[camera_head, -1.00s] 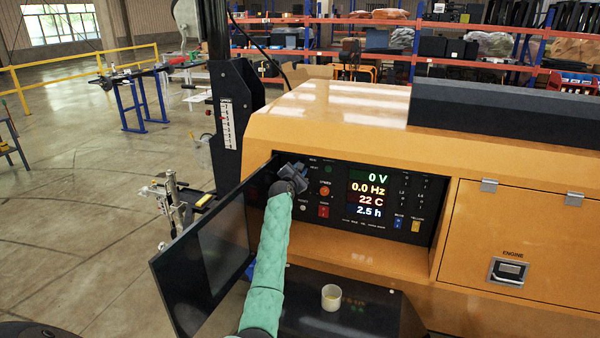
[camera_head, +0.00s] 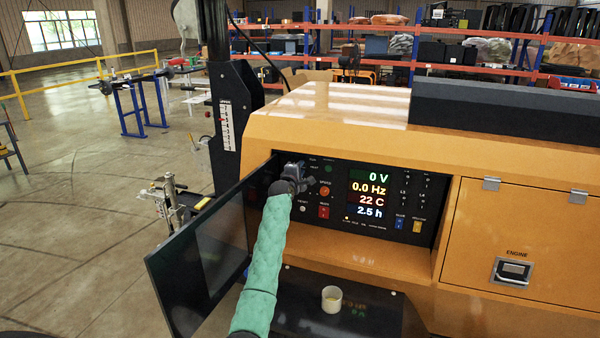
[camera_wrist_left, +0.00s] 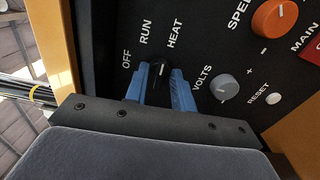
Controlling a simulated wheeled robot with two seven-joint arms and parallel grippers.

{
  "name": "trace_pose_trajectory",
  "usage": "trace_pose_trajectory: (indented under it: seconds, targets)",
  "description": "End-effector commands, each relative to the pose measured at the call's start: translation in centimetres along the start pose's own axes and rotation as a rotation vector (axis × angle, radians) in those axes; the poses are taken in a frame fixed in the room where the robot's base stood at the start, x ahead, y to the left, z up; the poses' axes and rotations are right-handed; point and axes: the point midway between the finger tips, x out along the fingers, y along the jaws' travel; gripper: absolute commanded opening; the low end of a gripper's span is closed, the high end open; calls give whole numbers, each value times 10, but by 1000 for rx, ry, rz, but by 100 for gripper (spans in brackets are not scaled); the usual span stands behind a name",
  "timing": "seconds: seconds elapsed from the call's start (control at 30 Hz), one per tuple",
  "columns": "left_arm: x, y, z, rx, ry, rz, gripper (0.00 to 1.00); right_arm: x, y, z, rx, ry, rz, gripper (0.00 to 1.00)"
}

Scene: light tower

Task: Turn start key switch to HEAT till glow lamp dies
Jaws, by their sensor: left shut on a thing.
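The start key switch (camera_wrist_left: 160,73) is a black knob with a white pointer mark, below the OFF, RUN and HEAT labels in the left wrist view. Its pointer faces roughly between RUN and HEAT; the exact setting is hard to tell. My left gripper (camera_wrist_left: 161,88) has blue fingers shut on the knob, one on each side. In the head view my left gripper (camera_head: 297,180) covers the switch at the panel's upper left. A small amber lamp (camera_head: 347,219) glows below the displays; its label is too small to read. My right gripper is not in view.
The displays (camera_head: 369,194) read 0 V, 0.0 Hz, 22 C and 2.5 h. The open dark panel door (camera_head: 200,260) stands left of my arm. An orange speed knob (camera_head: 325,191) and grey volts knob (camera_wrist_left: 225,88) are close by. A cup (camera_head: 332,299) stands below.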

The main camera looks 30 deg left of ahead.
Motion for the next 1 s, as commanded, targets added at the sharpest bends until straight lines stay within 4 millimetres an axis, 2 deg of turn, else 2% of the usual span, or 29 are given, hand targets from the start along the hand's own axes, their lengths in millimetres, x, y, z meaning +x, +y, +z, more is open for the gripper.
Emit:
trace_pose_trajectory:
  seconds: [0.67, 0.7, 1.0]
  targets:
    - [0, -3, 1, 62, -2, -4, 2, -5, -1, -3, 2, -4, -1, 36]
    - [0, -3, 1, 62, -2, -4, 29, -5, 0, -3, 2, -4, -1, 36]
    - [-1, -2, 1, 62, -1, -2, 31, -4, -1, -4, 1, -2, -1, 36]
